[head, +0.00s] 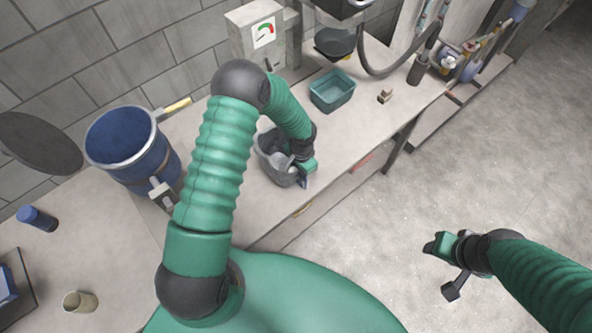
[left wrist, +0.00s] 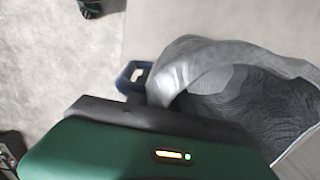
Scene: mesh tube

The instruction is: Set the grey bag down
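The grey bag (head: 277,158) is at the front edge of the bench, with its mouth open. In the left wrist view the grey bag (left wrist: 205,68) fills the right side, its rim and dark inside showing. My left gripper (head: 303,174) is at the bag's near right side. It appears shut on the bag's rim, with a blue finger (left wrist: 130,76) against the rim; the other finger is hidden. I cannot tell whether the bag's base touches the bench. My right gripper (head: 444,268) is open and empty over the floor at the right.
The bench top (head: 375,120) is clear to the right of the bag. A teal bin (head: 332,91) and a small block (head: 385,97) are farther along it. A large blue bucket (head: 135,150) stands to the left. A grey gauge box (head: 258,35) is at the back.

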